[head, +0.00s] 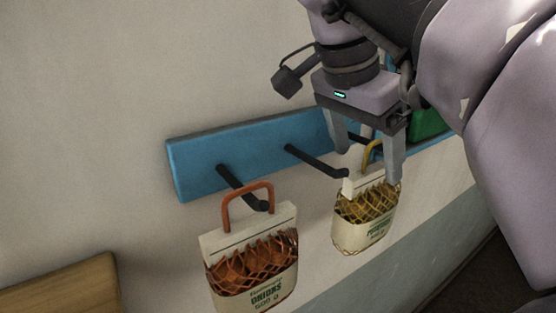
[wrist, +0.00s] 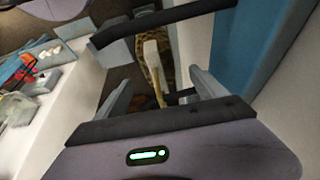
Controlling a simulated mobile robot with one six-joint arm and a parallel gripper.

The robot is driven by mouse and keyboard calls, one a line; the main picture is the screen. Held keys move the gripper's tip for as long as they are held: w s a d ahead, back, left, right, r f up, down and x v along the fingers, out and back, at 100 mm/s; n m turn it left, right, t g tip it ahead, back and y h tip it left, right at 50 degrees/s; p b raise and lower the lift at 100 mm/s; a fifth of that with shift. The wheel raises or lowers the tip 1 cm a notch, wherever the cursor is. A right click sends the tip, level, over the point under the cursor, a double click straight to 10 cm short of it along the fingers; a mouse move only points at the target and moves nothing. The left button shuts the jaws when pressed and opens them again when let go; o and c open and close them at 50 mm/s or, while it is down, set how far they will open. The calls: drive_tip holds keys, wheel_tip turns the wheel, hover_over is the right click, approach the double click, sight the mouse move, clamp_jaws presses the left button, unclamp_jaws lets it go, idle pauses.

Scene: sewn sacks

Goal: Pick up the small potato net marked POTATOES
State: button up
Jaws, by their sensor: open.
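The potato net (head: 364,218) hangs at the right in the head view. It has yellow mesh, a cream top band, a yellow handle and a green label too small to read fully. My gripper (head: 366,166) is open over its top, with one finger to each side of the handle area. The near finger hides part of the band and handle. In the wrist view the cream edge of the net (wrist: 153,60) shows between the open fingers of my gripper (wrist: 162,92). I cannot tell whether a finger touches it.
A net marked ONIONS (head: 252,265) with an orange handle hangs to the left on a black peg (head: 238,188). A blue rail (head: 240,155) on the wall carries several pegs. A green item (head: 428,122) is behind my gripper. A wooden board (head: 65,290) is at lower left.

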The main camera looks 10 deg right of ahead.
sight(369, 170)
drive_tip(key=x, duration=0.2)
drive_tip(key=b+x, duration=0.1)
drive_tip(key=x, duration=0.2)
drive_tip(key=shift+s+d+f, duration=0.1)
drive_tip(key=shift+s+f, duration=0.15)
drive_tip(key=shift+f, duration=0.2)
drive_tip(key=shift+w, duration=0.1)
clamp_jaws()
